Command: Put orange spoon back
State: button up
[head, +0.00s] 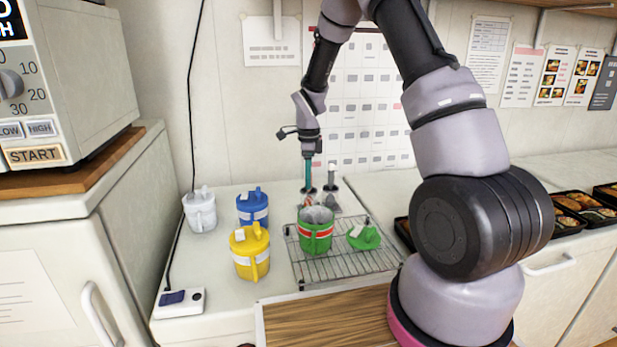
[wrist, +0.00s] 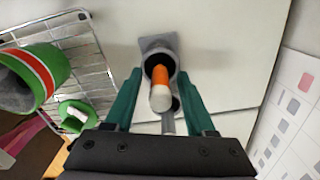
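The orange spoon (wrist: 161,77) shows in the wrist view as an orange handle with a pale end, standing in a black round socket of a grey holder (wrist: 160,43). My gripper (wrist: 158,84) has its green fingers on either side of the handle, with visible gaps, so it is open and not closed on it.
An open green canister (head: 316,237) and its green lid (head: 363,237) are on a wire rack (head: 345,264). Closed white (head: 200,213), blue (head: 252,206) and yellow (head: 249,252) canisters stand left. The wall is close behind.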

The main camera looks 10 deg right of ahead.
notch_tip(320, 180, up, 12)
jog(key=shift+f, duration=0.1)
jog(key=s+d+r+n+t+y, duration=0.1)
jog(key=s+d+r+n+t, duration=0.1)
jog(key=s+r+n, duration=0.35)
jog(key=s+d+r+n+t, duration=0.1)
jog(key=s+d+r+n, duration=0.1)
jog(key=s+r, duration=0.65)
jog(key=s+d+r+n+t+y, duration=0.1)
jog(key=s+r+n+t, duration=0.3)
jog(key=s+n, duration=0.5)
jog(key=s+r, duration=0.2)
jog(key=s, duration=0.4)
jog(key=shift+d, duration=0.4)
jog(key=shift+r, duration=0.1)
